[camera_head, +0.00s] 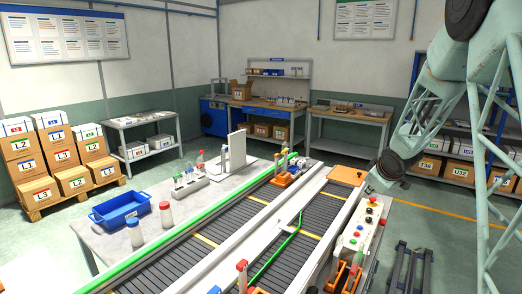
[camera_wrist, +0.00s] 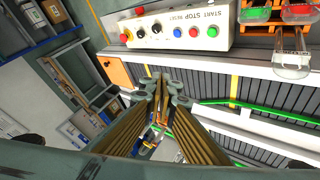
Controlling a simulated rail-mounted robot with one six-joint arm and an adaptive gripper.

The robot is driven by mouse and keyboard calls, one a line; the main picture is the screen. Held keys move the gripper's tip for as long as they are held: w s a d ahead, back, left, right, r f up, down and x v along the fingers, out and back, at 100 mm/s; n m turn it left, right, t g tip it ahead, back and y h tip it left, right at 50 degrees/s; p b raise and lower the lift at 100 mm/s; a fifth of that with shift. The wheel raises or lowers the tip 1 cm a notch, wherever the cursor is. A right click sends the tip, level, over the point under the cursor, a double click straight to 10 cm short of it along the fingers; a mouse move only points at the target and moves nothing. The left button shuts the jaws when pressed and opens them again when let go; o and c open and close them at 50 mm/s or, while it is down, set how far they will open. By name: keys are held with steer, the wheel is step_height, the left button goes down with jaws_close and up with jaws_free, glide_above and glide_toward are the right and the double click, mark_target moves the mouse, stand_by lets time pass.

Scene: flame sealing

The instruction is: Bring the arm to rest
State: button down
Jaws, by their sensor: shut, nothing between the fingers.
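My gripper (camera_wrist: 164,80) is shut and empty in the wrist view, its two fingers meeting at the tips. In the head view my arm hangs down from the upper right, and my gripper (camera_head: 371,183) is at its lower end, small and partly hidden by the wrist. It is above the far end of the control panel (camera_head: 356,230) by the conveyor. The panel, with its START, STOP and RESET buttons, also shows at the top of the wrist view (camera_wrist: 183,29). The fingers look apart from it; the exact gap cannot be told.
Two conveyor lanes (camera_head: 243,206) run through the middle. Orange holders stand along the conveyor. Stacked boxes (camera_head: 60,155) are at the left, workbenches at the back.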

steer(key=s+a+r+m+g+b, duration=0.1)
steer(key=s+a+r+m, duration=0.15)
steer(key=s+r, duration=0.55)
steer(key=s+a+r+m+h, duration=0.1)
steer(key=s+a+r, duration=0.3)
steer(key=s, duration=0.7)
steer(key=s+a+r+m+g+b, duration=0.1)
steer(key=s+a+r, duration=0.2)
steer(key=s+r, duration=0.5)
steer(key=s+a+f+m, duration=0.1)
steer(key=s+a, duration=0.3)
steer(key=s, duration=0.9)
steer(key=s+a+f+m+g+y+b, duration=0.1)
steer(key=s+a, duration=0.3)
steer(key=s, duration=0.9)
steer(key=s+a+f+m+g+y, duration=0.1)
steer(key=s+a, duration=0.4)
steer(key=s, duration=0.8)
steer(key=shift+f+b, duration=0.4)
steer(key=shift+f, duration=0.4)
steer(key=shift+w+a, duration=0.1)
